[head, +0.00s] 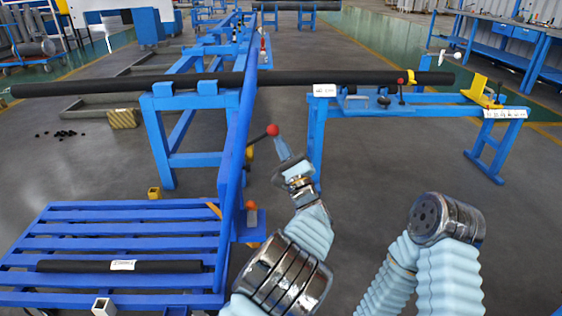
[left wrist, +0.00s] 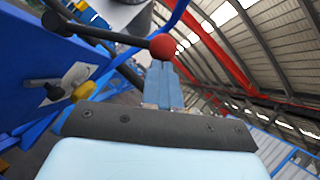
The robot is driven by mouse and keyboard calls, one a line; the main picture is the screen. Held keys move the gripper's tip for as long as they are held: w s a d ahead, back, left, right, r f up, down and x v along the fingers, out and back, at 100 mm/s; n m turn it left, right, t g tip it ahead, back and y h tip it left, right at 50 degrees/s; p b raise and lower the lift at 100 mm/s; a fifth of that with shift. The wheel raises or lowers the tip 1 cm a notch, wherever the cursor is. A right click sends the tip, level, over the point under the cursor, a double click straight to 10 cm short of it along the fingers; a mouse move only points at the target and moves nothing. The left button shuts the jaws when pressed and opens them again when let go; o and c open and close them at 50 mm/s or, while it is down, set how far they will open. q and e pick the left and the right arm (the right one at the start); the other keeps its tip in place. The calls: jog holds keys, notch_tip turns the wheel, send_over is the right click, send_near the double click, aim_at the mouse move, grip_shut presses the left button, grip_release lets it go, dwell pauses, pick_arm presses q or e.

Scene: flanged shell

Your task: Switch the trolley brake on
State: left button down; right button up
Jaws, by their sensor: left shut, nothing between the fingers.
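A lever with a red ball knob (head: 272,130) sticks out on a dark rod from the side of the blue trolley frame (head: 234,150). In the left wrist view, the red ball (left wrist: 163,46) sits at the end of the black rod, which runs in from the upper left. My left gripper (head: 283,150) is shut and empty. Its fingertips are close to the ball, just below it in the left wrist view (left wrist: 163,80); I cannot tell whether they touch. My right arm shows at the lower right of the head view, but its gripper does not.
The trolley's slatted deck (head: 120,230) holds a dark tube (head: 165,267). A long black pipe (head: 340,78) lies across blue stands, beyond my left gripper. A blue stand (head: 316,140) is close to its right. Bare floor (head: 400,160) lies further right.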

aim_at(272, 129)
pick_arm(q)
jog(key=a+r+n+g, duration=0.1)
jog(key=n, duration=0.1)
jog(key=r+n+g+y+b, duration=0.1)
jog(key=r+n, duration=0.1)
jog(key=a+r+n+g+y+b, duration=0.1)
jog(key=r+n, duration=0.1)
jog(key=shift+a+n, duration=0.35)
jog(key=shift+n, duration=0.05)
jog(key=shift+a+r+n+g+b, duration=0.55)
jog(key=shift+a+r+n+g, duration=0.25)
jog(key=shift+r+n, duration=0.25)
pick_arm(e)
jog(key=shift+w+d+f, duration=0.1)
jog(key=shift+d+f, duration=0.15)
jog(key=shift+f, duration=0.6)
jog(key=shift+w+d+f, duration=0.1)
jog(key=shift+d+f, duration=0.15)
jog(key=shift+f, duration=0.6)
pick_arm(q)
jog(key=shift+a+y, duration=0.1)
jog(key=shift+y, duration=0.2)
